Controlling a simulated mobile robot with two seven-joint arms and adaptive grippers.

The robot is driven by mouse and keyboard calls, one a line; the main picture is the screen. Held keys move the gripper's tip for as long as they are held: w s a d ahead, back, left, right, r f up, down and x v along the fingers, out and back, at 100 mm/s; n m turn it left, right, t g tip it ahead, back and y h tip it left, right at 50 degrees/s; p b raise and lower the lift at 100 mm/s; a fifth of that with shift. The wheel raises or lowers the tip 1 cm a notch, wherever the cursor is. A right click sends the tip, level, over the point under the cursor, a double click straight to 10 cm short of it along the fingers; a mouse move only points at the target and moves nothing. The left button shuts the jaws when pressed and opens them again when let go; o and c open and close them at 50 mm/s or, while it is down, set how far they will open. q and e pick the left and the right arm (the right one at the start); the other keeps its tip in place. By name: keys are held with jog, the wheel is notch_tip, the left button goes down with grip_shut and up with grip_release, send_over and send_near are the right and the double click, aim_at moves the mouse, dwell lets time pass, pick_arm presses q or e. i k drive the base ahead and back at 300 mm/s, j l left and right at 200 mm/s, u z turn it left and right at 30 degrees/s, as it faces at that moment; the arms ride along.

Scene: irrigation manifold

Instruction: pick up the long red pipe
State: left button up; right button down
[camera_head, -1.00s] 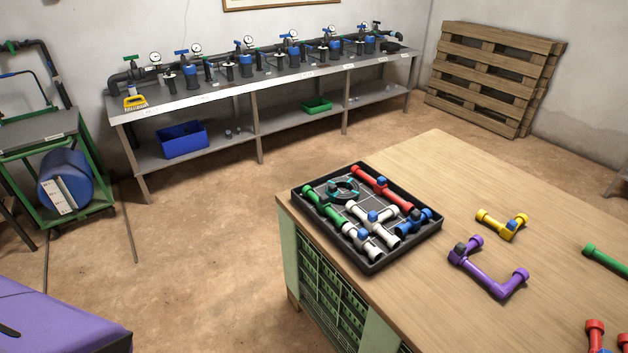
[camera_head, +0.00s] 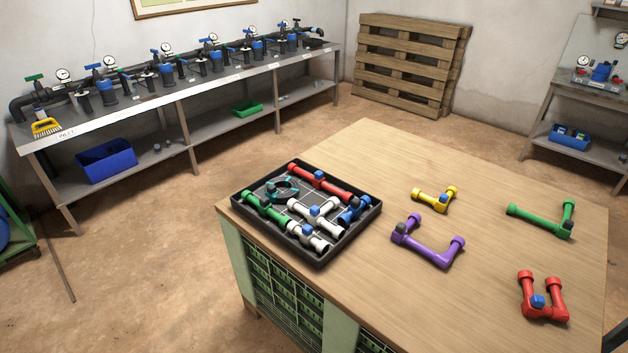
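A long red pipe (camera_head: 335,187) with a blue part near its middle lies in the black tray (camera_head: 319,265), along the tray's far right side. A green pipe, white pipe pieces, a blue piece and a dark teal ring lie in the tray with it. A shorter red U-shaped pipe assembly (camera_head: 543,297) with a blue part lies on the table at the front right. Neither of my grippers shows in the head view.
On the wooden table (camera_head: 370,300) lie a yellow pipe piece (camera_head: 434,200), a purple pipe piece (camera_head: 428,247) and a green pipe piece (camera_head: 541,220). The table's far part is clear. A bench with a manifold (camera_head: 190,80) stands along the back wall.

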aim_at(318, 179)
jog(key=i+j+u, duration=0.45)
jog(key=j, duration=0.15)
jog(key=i+j+u, duration=0.7)
jog(key=i+u, duration=0.25)
jog(key=i, duration=0.15)
jog(key=i+j, duration=0.1)
jog(key=i, duration=0.65)
jog(key=i+j, duration=0.1)
jog(key=i, duration=0.7)
jog(key=i+l+z, duration=0.1)
jog(key=i+z, duration=0.2)
jog(key=z, duration=0.2)
jog(key=i+z, duration=0.3)
jog(key=z, duration=0.15)
jog(key=i+j+z, duration=0.15)
jog(key=i+z, duration=0.15)
jog(key=z, duration=0.2)
